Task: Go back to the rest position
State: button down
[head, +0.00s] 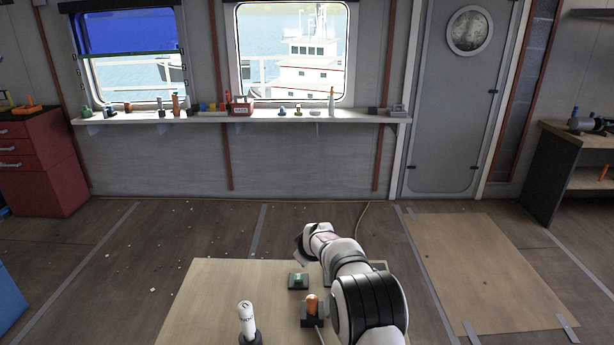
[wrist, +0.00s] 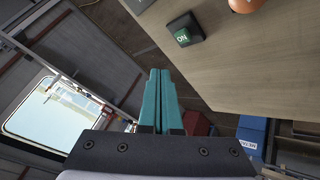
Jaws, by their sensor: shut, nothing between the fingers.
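My gripper (wrist: 160,85) shows in the wrist view as two teal fingers pressed together with nothing between them. In the head view my arm reaches over the back right of the wooden table (head: 205,290), and its fingers cannot be made out there.
An orange-topped piece in a dark base (head: 311,304) and a white cylinder in a dark holder (head: 246,318) stand near the table's front. A window shelf (head: 200,118) with several small items runs along the back wall. A red cabinet (head: 45,170) stands left.

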jog(key=s+d+r+m+g, duration=0.1)
jog(key=s+d+r+m, duration=0.2)
jog(key=s, duration=0.5)
jog(key=s+d+r+m+g, duration=0.1)
jog(key=s+r+m+g, duration=0.1)
jog(key=s+r, duration=0.45)
jog(key=s+d+r+m+g, duration=0.1)
jog(key=s+d+r+m, duration=0.15)
jog(key=s, duration=0.75)
jog(key=s+f+m+g, duration=0.1)
jog(key=s+m, duration=0.3)
jog(key=s, duration=1)
jog(key=s+d+f+m+g, duration=0.1)
jog(key=s+m+g, duration=0.2)
jog(key=s, duration=1.1)
jog(key=shift+d+f+m, duration=0.2)
jog(key=shift+f+m, duration=0.1)
jog(key=shift+m, duration=0.05)
